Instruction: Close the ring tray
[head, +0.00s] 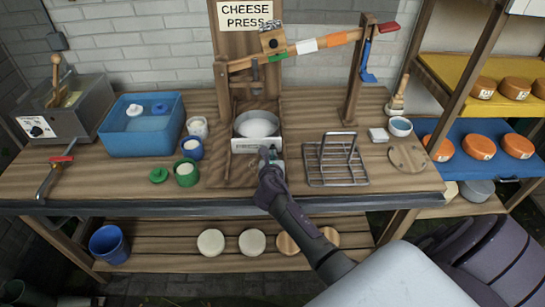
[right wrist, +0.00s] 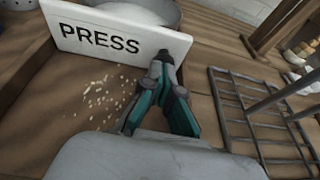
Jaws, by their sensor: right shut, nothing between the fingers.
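The ring tray, with its white front plate (head: 244,146) lettered PRESS, is at the foot of the wooden cheese press and carries a round metal ring (head: 257,122) with white contents. In the right wrist view the front plate (right wrist: 100,42) stands tilted across the top, with part of the ring behind it. My right gripper (head: 265,153) is shut and empty, in front of the plate's right half. In the right wrist view its fingertips (right wrist: 163,56) overlap the plate right of the lettering; whether they touch it I cannot tell. My left gripper is not in view.
A wire rack (head: 334,172) stands close right of the gripper. Crumbs (right wrist: 100,98) lie on the wood before the plate. The press lever (head: 310,46) spans above.

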